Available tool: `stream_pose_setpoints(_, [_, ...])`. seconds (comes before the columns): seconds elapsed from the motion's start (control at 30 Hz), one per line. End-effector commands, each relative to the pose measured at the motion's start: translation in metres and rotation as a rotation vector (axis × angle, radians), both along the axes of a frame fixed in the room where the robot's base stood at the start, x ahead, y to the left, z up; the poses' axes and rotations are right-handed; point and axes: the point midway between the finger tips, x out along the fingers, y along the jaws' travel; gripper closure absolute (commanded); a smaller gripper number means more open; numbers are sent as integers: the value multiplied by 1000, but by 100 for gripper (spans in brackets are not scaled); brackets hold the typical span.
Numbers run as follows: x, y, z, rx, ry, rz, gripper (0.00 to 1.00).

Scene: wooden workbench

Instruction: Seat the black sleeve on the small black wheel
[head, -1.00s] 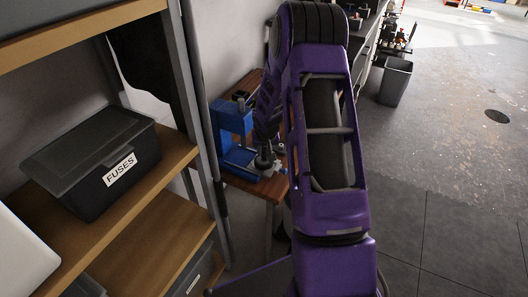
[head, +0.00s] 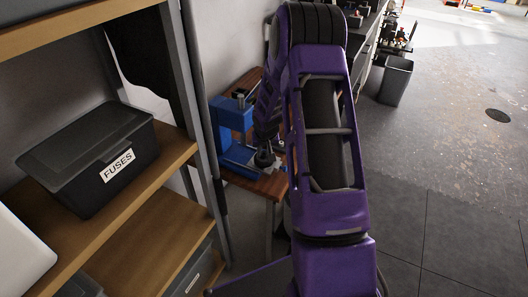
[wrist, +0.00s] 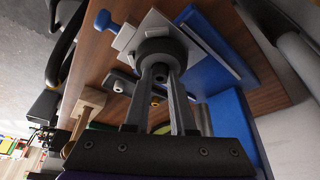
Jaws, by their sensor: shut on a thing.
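My gripper (wrist: 166,68) is shut on a thick dark round piece that looks like the black sleeve (wrist: 163,42), held at its fingertips. The sleeve is over a pale grey plate (wrist: 124,36) beside a blue device on the bench; I cannot tell whether it touches the plate. A small dark part with a hole (wrist: 158,76) shows between the fingers; I cannot tell what it is. I cannot make out the small black wheel for certain; it may be hidden behind the sleeve. In the head view my gripper (head: 264,157) is small and low over the bench, beside the blue device (head: 234,120).
The wooden bench (head: 272,186) carries the blue device, whose blue base (wrist: 214,48) fills the wrist view's upper right. A dark bar-like part (wrist: 120,86) and a wooden-handled tool (wrist: 86,112) lie nearby. A shelf with a fuses box (head: 92,158) stands at left.

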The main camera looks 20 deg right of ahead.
Motion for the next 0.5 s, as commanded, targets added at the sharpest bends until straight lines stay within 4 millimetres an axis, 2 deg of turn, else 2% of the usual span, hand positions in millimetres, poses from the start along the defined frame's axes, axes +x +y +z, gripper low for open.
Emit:
stream_pose_setpoints(0.07, [0,0,0,0,1,0,100])
stream_pose_setpoints(0.1, [0,0,0,0,1,0,70])
stream_pose_setpoints(0.27, [0,0,0,0,1,0,42])
stream_pose_setpoints(0.5, [0,0,0,0,1,0,42])
